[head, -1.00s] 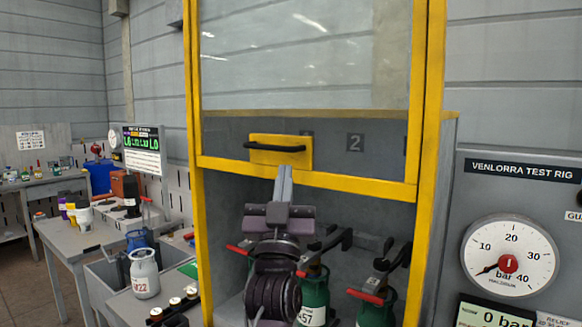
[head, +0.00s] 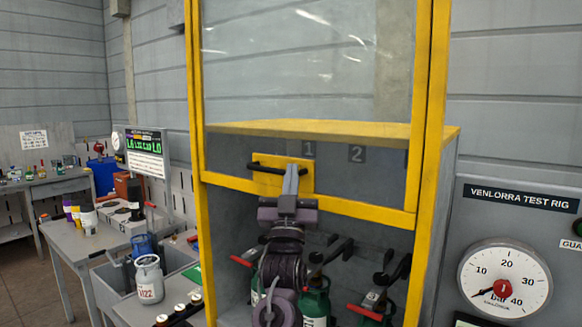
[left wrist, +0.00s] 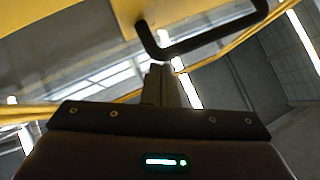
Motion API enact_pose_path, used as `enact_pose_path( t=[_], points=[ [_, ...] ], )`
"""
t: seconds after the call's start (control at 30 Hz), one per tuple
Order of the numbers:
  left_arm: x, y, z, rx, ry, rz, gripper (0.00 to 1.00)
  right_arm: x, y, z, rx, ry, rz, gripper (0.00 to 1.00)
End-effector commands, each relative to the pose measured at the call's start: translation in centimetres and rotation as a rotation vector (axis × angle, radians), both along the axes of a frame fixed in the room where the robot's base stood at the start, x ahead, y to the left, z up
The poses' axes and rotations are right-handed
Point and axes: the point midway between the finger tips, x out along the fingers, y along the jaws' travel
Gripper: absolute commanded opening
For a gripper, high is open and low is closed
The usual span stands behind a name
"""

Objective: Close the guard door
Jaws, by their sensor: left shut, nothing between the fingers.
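The guard door (head: 365,204) is a clear panel in a yellow frame. It is partly raised, with its bottom rail above the green cylinders and an open gap below. Its black bar handle (head: 268,169) sits on a yellow plate on the rail and also shows in the left wrist view (left wrist: 212,38). My left gripper (head: 291,168) is shut and empty, pointing up, its tips overlapping the handle's right part in the head view. In the left wrist view the fingers (left wrist: 159,72) are close to the handle; I cannot tell whether they touch. My right gripper is not in view.
Green cylinders (head: 315,303) with red levers stand in the cabinet under the door. A gauge panel (head: 520,235) is at the right. At the left are a bench (head: 90,245) with bottles and a grey-white cylinder (head: 149,280).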

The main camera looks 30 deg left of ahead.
Motion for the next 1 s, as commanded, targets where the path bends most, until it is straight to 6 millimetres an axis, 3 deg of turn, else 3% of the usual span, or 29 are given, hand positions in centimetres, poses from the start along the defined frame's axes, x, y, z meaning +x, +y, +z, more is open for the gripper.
enact_pose_path(
  t=[0.37,0.53,0.67,1.0],
  points=[
    [0.0,0.0,-0.3,0.000,0.000,0.000,0.00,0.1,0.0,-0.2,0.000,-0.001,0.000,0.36],
    [0.0,0.0,-2.4,-0.001,0.002,0.000,0.00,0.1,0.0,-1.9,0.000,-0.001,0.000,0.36],
    [0.1,0.0,-5.6,-0.002,0.004,0.000,0.00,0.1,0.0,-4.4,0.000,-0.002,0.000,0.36],
    [0.1,0.0,-17.5,-0.003,0.006,0.000,0.00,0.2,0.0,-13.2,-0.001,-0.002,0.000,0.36]
  ],
)
